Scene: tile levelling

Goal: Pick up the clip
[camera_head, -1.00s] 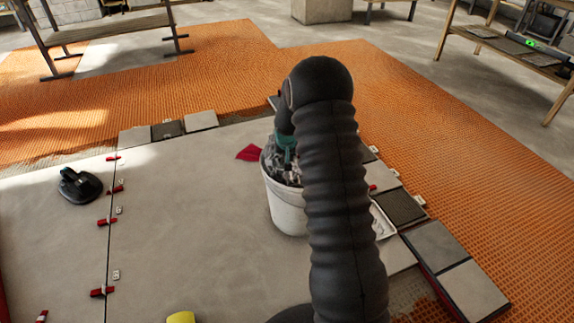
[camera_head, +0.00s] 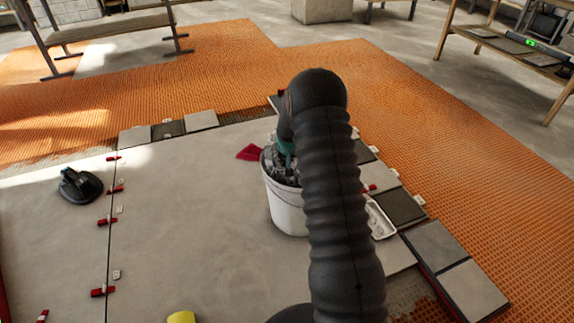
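A white bucket (camera_head: 286,208) stands on the large grey tiles near the middle. My arm comes down in front of it and hides its right side. My gripper (camera_head: 277,172) points down at the bucket's mouth; dark finger parts show there below a teal band. I cannot tell whether it is open or shut, or whether it holds anything. The bucket's contents are mostly hidden. Small pale clips (camera_head: 116,274) stand along the tile seam at left, with red wedges (camera_head: 103,291) beside or in some of them.
A black suction cup (camera_head: 78,186) sits on the left tile. A red cloth-like piece (camera_head: 250,152) lies behind the bucket. A white tray (camera_head: 380,222) and tile samples (camera_head: 437,243) lie to the right. A yellow object (camera_head: 182,317) shows at the bottom edge. Orange matting (camera_head: 420,110) surrounds the tiles.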

